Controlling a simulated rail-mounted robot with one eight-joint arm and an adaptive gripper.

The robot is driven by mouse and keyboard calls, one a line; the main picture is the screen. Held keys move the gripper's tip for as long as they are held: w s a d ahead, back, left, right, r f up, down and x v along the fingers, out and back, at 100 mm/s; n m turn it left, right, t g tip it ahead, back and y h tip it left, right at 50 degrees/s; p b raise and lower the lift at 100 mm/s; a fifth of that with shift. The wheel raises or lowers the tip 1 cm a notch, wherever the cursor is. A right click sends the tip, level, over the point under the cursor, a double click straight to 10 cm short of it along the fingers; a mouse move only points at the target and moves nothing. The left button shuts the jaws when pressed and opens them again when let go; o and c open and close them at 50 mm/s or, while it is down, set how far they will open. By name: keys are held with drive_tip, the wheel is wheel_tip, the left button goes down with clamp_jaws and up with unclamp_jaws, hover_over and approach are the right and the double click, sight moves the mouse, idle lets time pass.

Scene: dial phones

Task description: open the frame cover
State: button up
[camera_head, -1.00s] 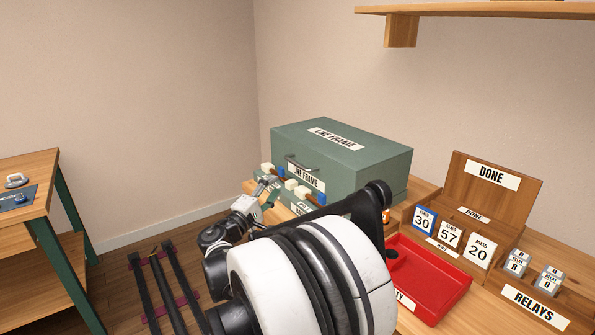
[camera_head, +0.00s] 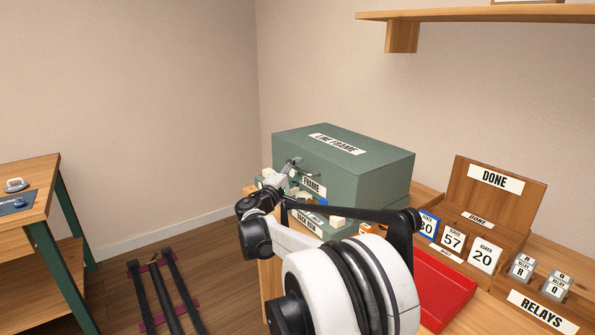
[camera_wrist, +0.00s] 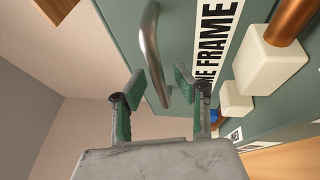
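The green frame cover (camera_head: 350,165), labelled LINE FRAME on top and front, sits shut as a box on the bench. Its curved metal handle (camera_wrist: 150,50) is on the front face, beside the label (camera_wrist: 214,40) in the wrist view. My gripper (camera_wrist: 159,88) is open, with green-padded fingertips on either side of the handle's end. The handle lies between the fingers; I cannot tell whether either pad touches it. In the head view my gripper (camera_head: 290,168) is at the cover's front, and my arm hides part of the label.
Cream blocks on the frame's front (camera_wrist: 272,62) stand close beside the gripper. A red tray (camera_head: 445,290), number cards (camera_head: 452,238), a wooden DONE box (camera_head: 497,185) and relays (camera_head: 521,267) stand to the right. A wooden shelf (camera_head: 480,13) hangs above.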

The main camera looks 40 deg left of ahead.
drive_tip(key=shift+c, duration=0.4)
clamp_jaws()
drive_tip(key=shift+w+r, duration=0.1)
